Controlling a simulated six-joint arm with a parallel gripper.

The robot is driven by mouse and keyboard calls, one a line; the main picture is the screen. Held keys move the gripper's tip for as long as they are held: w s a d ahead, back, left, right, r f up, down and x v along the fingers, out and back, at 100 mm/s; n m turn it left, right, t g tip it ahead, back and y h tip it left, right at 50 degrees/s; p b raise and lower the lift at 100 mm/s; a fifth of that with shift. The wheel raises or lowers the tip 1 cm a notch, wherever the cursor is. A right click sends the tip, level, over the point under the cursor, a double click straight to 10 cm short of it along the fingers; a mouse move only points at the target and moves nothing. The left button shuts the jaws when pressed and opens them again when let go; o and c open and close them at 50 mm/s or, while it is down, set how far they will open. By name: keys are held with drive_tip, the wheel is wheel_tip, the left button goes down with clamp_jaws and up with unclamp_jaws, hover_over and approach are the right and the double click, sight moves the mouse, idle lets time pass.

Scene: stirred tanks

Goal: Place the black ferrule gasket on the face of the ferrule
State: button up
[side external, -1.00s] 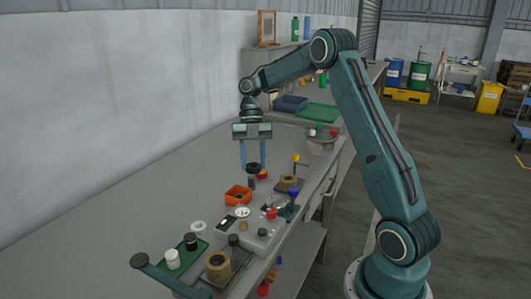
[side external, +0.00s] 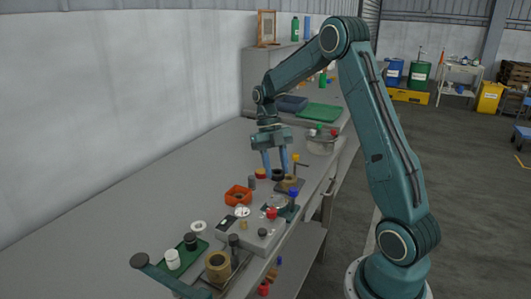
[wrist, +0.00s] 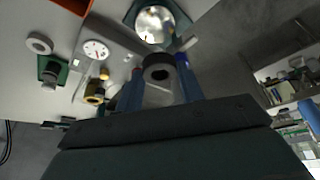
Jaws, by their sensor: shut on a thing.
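The black ferrule gasket (side external: 277,174) is a thick dark ring. My gripper (side external: 275,170) is shut on it, with its blue fingers on either side, above the bench. In the wrist view the gasket (wrist: 158,72) sits between the blue fingertips, its hole showing. A tan ring-shaped part (side external: 290,183) on a dark plate is close to the gasket in the side view; I cannot tell the gap. A shiny round metal face (wrist: 155,24) on a green base lies beyond the gasket in the wrist view. I cannot tell for certain which part is the ferrule.
An orange tray (side external: 238,195) stands left of my gripper. A yellow-topped post (side external: 295,158) is close by. The bench's left side is clear.

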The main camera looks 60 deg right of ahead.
sight(278, 202)
drive_tip(key=shift+s+f, duration=0.1)
drive_tip(key=shift+f, duration=3.9)
drive_tip(key=shift+f, duration=0.1)
drive_tip(key=o, duration=1)
drive_tip(key=shift+c, duration=0.2)
drive_tip(key=v, duration=1.2)
drive_tip(key=shift+a, duration=0.1)
